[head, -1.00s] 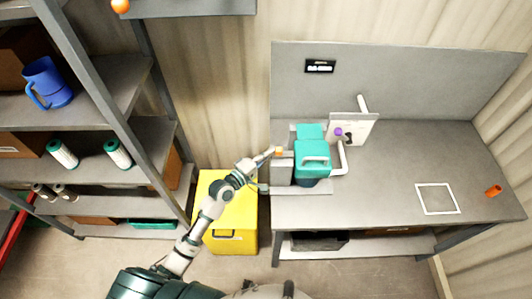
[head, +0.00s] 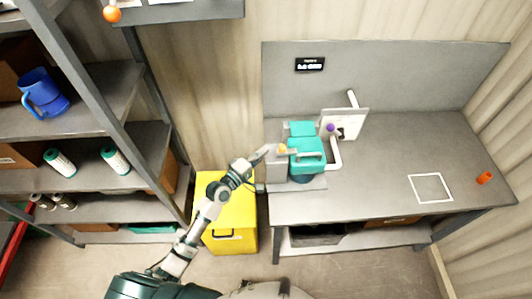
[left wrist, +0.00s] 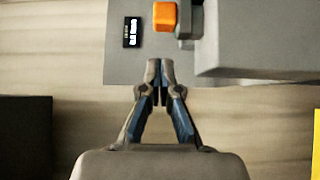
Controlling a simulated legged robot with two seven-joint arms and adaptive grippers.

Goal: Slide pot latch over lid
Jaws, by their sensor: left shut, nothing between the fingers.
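The teal pot (head: 306,166) stands on a grey base on the bench, with a pale handle (head: 310,155) on its lid. The latch's orange knob (head: 282,148) is at the pot's left edge, by the top of a grey block (head: 277,171). It also shows in the left wrist view (left wrist: 164,17). My left gripper (head: 266,151) is just left of the knob, apart from it. In the left wrist view its fingertips (left wrist: 160,68) are together and empty, below the knob. How far the latch covers the lid is too small to tell. My right gripper is out of view.
A white panel (head: 353,121) with a purple knob (head: 331,127) and a pale pipe stand behind and right of the pot. A yellow bin (head: 231,237) is below my left arm. A shelf rack (head: 85,157) stands left. The bench's right side is mostly clear.

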